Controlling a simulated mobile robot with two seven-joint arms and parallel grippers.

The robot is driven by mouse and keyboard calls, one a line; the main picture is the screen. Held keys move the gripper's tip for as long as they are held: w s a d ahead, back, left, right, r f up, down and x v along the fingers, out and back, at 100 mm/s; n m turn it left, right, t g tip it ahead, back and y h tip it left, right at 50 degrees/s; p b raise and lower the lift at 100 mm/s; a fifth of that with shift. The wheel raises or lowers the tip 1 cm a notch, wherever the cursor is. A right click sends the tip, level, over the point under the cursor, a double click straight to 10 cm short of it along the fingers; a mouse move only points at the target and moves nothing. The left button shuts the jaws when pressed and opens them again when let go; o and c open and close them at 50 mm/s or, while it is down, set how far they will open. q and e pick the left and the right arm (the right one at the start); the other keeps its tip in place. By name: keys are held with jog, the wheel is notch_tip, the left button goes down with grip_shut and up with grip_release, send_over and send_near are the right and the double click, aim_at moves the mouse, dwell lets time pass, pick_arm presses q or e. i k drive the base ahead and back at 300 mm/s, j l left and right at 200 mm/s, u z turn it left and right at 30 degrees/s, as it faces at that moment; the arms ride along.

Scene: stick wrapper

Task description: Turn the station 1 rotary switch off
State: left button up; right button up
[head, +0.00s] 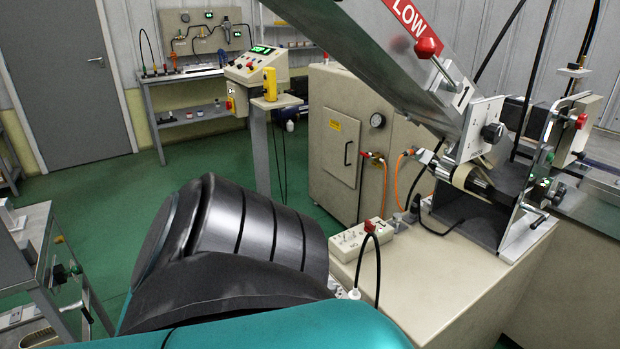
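A plate marked "1" (463,97) is on the sloping grey chute at the right of the head view. Just below it, a pale square plate (475,143) carries a round black knob (492,133), which looks like the station 1 rotary switch. Small marks surround the knob, but its pointer direction is too small to read. A black and teal part of my own body fills the lower left foreground, well apart from the knob. Neither of my grippers shows.
The chute has a red "LOW" label (408,16) and a red ball-ended lever (427,48). A beige machine bench (450,270) bears a small box (361,239) with a cable. A control console (257,68) stands farther back. Green floor is open at left.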

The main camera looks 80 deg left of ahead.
aim_at(369, 226)
jog(key=u, duration=2.05)
jog(key=l+u, duration=0.5)
jog(key=k+l+u, duration=0.1)
jog(key=l+u, duration=0.2)
jog(key=u, duration=0.15)
